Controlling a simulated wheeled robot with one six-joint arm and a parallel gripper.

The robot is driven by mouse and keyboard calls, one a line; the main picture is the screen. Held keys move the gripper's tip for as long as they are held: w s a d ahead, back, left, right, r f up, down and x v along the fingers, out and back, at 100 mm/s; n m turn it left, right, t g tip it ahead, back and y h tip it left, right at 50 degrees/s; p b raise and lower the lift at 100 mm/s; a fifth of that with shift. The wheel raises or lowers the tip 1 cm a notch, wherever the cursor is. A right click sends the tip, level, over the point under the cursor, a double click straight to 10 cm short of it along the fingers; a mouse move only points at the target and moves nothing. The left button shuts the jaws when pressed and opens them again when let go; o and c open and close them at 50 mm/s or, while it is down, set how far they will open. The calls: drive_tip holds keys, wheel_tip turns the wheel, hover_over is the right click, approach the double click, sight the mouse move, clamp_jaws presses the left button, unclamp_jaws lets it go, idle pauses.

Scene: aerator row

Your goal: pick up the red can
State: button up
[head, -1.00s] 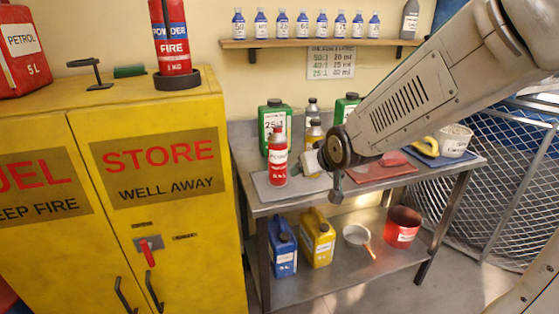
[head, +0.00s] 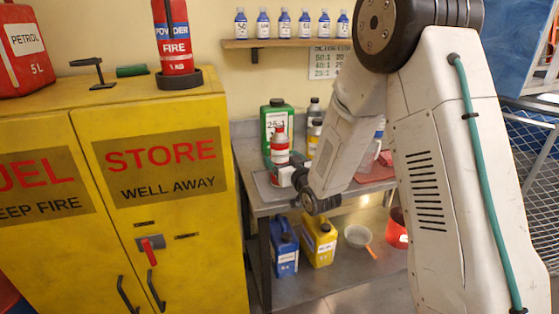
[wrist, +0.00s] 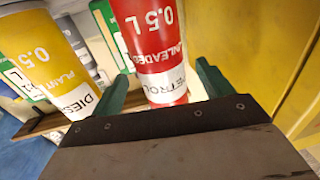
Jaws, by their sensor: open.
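The red can (head: 280,146) stands upright on the grey mat at the left of the bench in the head view, its lower part hidden by my gripper (head: 285,175). In the wrist view the can (wrist: 152,45), red and white and lettered "0.5 L" and "unleaded petrol", lies between the two green fingers of my gripper (wrist: 162,72). A finger is on each side of it. The jaws are open, and I cannot tell whether either finger touches the can.
A yellow diesel can (wrist: 35,60) stands close by, left in the wrist view. A green container (head: 275,115) is behind the red can. The yellow cabinet (head: 150,240) is left of the bench. My arm hides the bench's right side.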

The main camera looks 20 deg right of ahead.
sight(279, 154)
drive_tip(key=shift+w+a+f, duration=0.1)
drive_tip(key=shift+w+a, duration=0.1)
drive_tip(key=shift+w, duration=0.75)
drive_tip(key=shift+w+a, duration=0.15)
drive_tip(key=shift+w, duration=0.75)
drive_tip(key=c, duration=1.1)
drive_tip(key=shift+c, duration=0.2)
